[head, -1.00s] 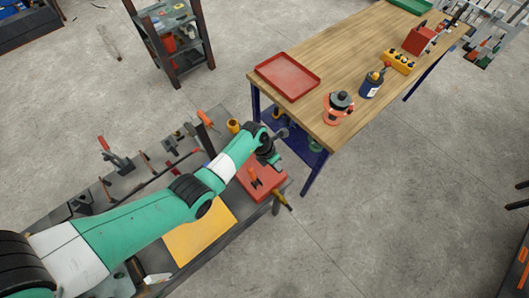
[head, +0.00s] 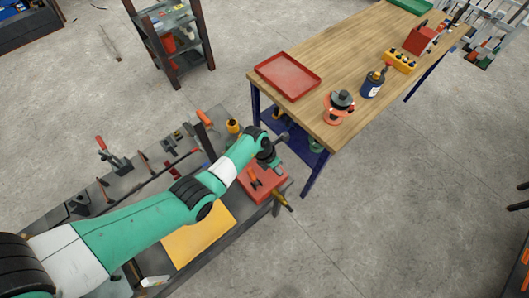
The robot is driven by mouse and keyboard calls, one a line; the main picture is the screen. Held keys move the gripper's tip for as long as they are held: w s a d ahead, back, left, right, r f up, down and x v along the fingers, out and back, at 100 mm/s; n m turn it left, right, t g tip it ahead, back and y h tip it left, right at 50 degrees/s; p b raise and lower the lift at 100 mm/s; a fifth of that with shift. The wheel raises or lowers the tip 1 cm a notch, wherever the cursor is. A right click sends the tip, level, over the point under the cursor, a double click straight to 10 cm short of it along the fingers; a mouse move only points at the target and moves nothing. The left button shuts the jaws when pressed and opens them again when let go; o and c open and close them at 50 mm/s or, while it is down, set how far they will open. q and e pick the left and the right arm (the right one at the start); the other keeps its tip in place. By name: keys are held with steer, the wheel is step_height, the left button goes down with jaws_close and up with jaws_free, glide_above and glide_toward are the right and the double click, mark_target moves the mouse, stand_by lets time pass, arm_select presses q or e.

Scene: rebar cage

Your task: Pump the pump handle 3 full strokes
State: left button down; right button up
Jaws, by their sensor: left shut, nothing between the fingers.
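My left arm reaches across the dark bench from the lower left. Its gripper (head: 273,163) is shut and empty, pointing down just above the far edge of a red tray (head: 269,192) at the bench's right end. An orange-handled tool (head: 253,178) lies in that tray. I cannot clearly pick out a pump handle; the wrist and gripper cover part of the area around the tray. A blue can with an orange top (head: 372,85) and an orange-based device with a black top (head: 340,104) stand on the wooden table. My right gripper is not in view.
The wooden table (head: 345,45) with a red tray (head: 288,75) stands beyond the gripper. Its blue leg is close to the bench's end. A yellow sheet (head: 198,235) and a red-handled clamp (head: 110,155) are on the bench.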

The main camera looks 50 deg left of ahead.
arm_select(q)
steer(key=shift+f, duration=0.1)
steer(key=shift+f, duration=0.2)
steer(key=a+r+p, duration=0.3)
steer(key=r+p, duration=0.4)
steer(key=r, duration=0.1)
steer(key=shift+r, duration=0.2)
steer(key=shift+d+f, duration=0.35)
steer(key=shift+f, duration=0.25)
steer(key=shift+d+f+b, duration=0.3)
steer(key=shift+f+b, duration=0.25)
steer(key=shift+f, duration=0.1)
